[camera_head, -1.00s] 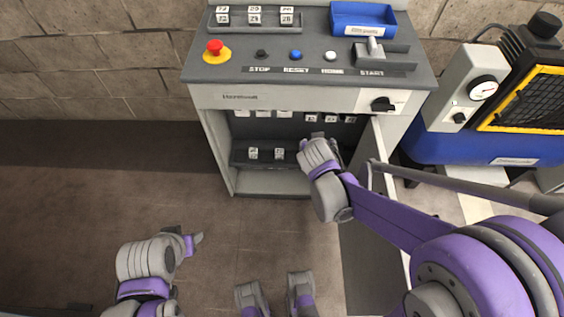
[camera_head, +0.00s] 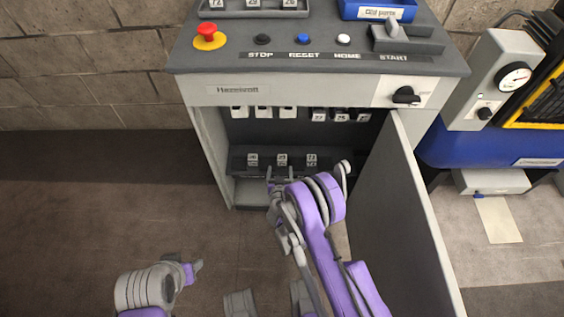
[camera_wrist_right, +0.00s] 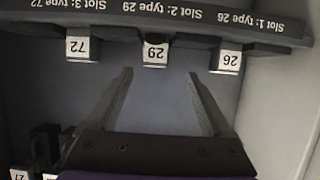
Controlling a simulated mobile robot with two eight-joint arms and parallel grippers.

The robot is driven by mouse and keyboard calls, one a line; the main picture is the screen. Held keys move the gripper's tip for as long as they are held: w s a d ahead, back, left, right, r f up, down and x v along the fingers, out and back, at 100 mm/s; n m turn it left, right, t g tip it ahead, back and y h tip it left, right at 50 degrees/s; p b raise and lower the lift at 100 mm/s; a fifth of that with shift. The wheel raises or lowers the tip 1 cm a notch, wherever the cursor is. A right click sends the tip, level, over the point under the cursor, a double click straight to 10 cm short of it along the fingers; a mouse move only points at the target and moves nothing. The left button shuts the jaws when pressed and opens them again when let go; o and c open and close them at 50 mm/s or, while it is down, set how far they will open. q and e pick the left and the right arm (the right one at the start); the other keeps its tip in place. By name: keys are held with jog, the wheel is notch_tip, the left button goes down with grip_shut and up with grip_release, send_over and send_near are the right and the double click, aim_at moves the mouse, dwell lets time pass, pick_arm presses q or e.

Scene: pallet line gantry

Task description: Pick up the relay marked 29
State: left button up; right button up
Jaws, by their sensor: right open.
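The relay marked 29 (camera_wrist_right: 155,52) is a small block with a white label. It sits in the middle slot of a dark rack, between relays marked 72 (camera_wrist_right: 78,46) and 26 (camera_wrist_right: 229,60); the labels appear upside down in the right wrist view. In the head view it is the middle block (camera_head: 282,160) on the cabinet's lower rack. My right gripper (camera_wrist_right: 158,76) is open and empty, its fingertips just short of the relay and to either side of it. My left gripper (camera_head: 197,266) is low over the floor, away from the cabinet; its jaws are too small to read.
The rack (camera_wrist_right: 190,32) carries slot labels. More relays (camera_head: 330,115) hang in the cabinet's upper row. The open door (camera_head: 405,200) stands right of my right arm. The console top (camera_head: 350,62) overhangs above, with buttons and a blue bin (camera_head: 378,12).

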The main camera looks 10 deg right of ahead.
aim_at(282, 163)
jog(key=x, duration=0.3)
jog(key=shift+w+d+f, duration=0.1)
jog(key=shift+w, duration=0.05)
jog(key=x, duration=0.1)
jog(key=b+x, duration=0.2)
jog(key=x, duration=0.1)
jog(key=shift+d+f, duration=0.35)
jog(key=shift+w+d+f, duration=0.1)
jog(key=shift+w+f, duration=0.05)
jog(key=shift+w, duration=0.25)
grip_shut()
